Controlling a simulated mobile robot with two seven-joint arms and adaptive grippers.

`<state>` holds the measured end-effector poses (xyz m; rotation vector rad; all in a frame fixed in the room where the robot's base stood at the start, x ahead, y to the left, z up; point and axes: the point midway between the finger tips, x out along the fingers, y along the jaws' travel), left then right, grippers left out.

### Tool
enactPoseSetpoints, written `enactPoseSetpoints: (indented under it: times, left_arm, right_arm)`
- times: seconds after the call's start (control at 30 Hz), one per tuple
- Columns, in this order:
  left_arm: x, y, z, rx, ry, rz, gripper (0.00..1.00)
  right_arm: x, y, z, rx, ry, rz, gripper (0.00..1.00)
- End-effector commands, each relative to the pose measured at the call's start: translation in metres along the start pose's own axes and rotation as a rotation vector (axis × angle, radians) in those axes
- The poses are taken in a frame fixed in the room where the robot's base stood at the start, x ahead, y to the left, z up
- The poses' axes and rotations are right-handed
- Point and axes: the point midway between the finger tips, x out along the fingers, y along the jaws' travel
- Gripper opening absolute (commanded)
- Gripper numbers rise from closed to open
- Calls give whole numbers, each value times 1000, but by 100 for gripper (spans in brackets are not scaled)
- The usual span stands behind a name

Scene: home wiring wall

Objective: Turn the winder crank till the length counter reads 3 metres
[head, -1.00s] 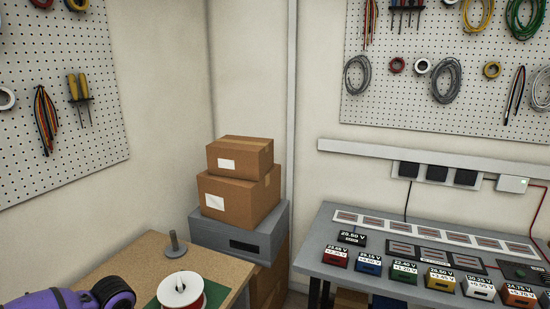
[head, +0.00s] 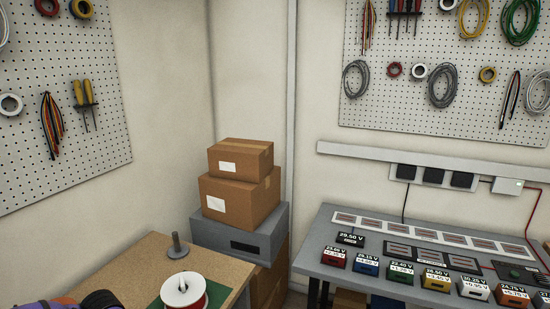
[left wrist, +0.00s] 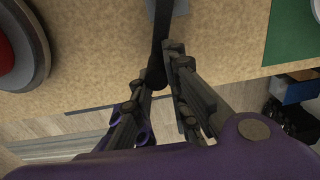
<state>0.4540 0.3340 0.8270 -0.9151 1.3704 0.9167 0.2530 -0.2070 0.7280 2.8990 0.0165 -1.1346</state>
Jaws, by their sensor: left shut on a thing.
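In the left wrist view my left gripper (left wrist: 160,80) is shut on a dark knob (left wrist: 156,76), which looks like the handle of the winder crank. A dark arm (left wrist: 160,28) runs from it up to a grey part (left wrist: 180,7) at the top edge. My fingers hide part of the knob. A red and grey round drum (left wrist: 35,50) stands to the left over the wooden bench. In the head view only a bit of my purple left arm shows at the bottom left. The length counter is not in view, nor is my right gripper.
A red and white spool (head: 183,290) sits on a green mat (head: 216,292) on the wooden bench (head: 140,262). A grey post (head: 176,245) stands behind it. Cardboard boxes (head: 240,195) stack beyond the bench. A grey table (head: 318,252) with voltage-labelled blocks is at right.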

Motion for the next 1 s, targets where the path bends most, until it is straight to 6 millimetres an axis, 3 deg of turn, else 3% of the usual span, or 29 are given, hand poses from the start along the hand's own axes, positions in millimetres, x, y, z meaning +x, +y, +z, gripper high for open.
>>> enactPoseSetpoints:
  times: [0.33, 0.57, 0.6, 0.73, 1.0]
  left_arm:
    - [-1, 1, 3, -1, -4, -2, 0]
    - [-2, 14, 11, -2, -6, -3, 0]
    - [-2, 14, 11, -1, -6, -4, 17]
    - [-1, 14, 10, 0, -4, -2, 34]
    - [0, 14, 9, 0, -1, -2, 36]
  right_arm:
    - [0, 0, -2, 0, 3, 0, 86]
    - [-1, 0, -11, 0, 17, 0, 86]
    - [-1, 0, -10, 0, 17, 0, 86]
    - [-1, 0, -10, 0, 16, 0, 86]
    - [0, -1, -10, 3, 16, -1, 86]
